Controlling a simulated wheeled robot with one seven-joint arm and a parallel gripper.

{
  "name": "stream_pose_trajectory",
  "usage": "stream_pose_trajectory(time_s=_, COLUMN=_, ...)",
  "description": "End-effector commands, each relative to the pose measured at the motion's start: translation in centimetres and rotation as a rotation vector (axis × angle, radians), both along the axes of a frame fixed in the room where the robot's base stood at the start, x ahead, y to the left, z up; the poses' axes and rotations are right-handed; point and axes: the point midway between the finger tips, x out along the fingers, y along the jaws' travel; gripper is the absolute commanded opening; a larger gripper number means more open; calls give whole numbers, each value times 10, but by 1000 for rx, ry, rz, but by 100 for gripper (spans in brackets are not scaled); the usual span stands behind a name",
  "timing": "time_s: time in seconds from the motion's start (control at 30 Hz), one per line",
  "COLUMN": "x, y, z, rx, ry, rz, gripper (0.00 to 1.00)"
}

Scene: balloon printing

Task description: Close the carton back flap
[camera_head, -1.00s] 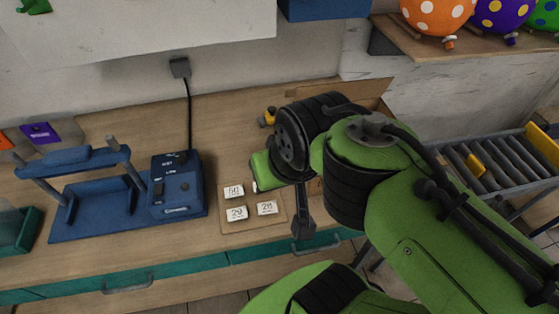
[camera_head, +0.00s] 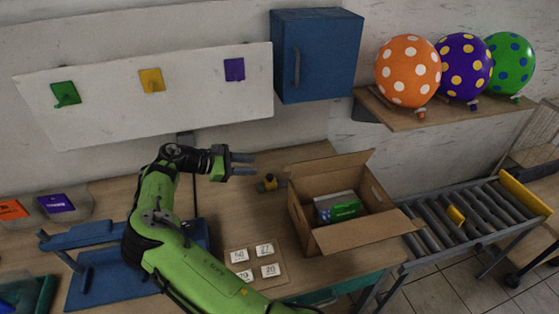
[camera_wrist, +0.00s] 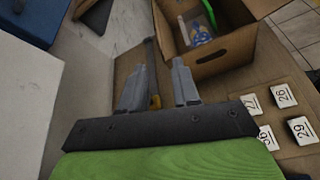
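The open cardboard carton (camera_head: 298,222) stands on the workbench right of centre in the head view; it also shows at the upper right of the wrist view (camera_wrist: 232,48). Its back flap (camera_head: 328,165) stands up at the far side. Its front flap (camera_head: 368,232) is folded outward toward the camera. A green and white box (camera_head: 338,207) lies inside. My gripper (camera_head: 246,164) is left of the carton, level with its back edge and apart from it.
A small yellow and black object (camera_head: 270,181) sits on the bench between gripper and carton. Number cards (camera_head: 268,270) lie in front. A blue cabinet (camera_head: 318,60) and a balloon shelf (camera_head: 440,112) are above. A roller conveyor (camera_head: 470,215) is at right.

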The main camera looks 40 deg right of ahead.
Motion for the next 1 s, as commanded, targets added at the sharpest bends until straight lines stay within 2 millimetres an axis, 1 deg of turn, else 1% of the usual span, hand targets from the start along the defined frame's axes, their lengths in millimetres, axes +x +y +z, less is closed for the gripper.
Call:
stream_pose_trajectory(time_s=0.07, x=5, y=1, z=0, rx=-24, ry=38, rz=23, gripper=31)
stream_pose_trajectory(time_s=0.17, x=2, y=-7, z=-4, rx=-24, ry=47, rz=25, gripper=31)
stream_pose_trajectory(time_s=0.27, x=-6, y=-24, z=-12, rx=-22, ry=46, rz=22, gripper=31)
stream_pose_trajectory(time_s=0.6, x=-37, y=-99, z=-43, rx=-21, ry=45, rz=22, gripper=31)
stream_pose_trajectory(time_s=0.7, x=-44, y=-116, z=-50, rx=-21, ry=44, rz=22, gripper=31)
stream_pose_trajectory(time_s=0.83, x=-49, y=-131, z=-57, rx=-22, ry=42, rz=25, gripper=31)
stream_pose_trajectory(time_s=1.0, x=-51, y=-135, z=-59, rx=-21, ry=42, rz=26, gripper=31)
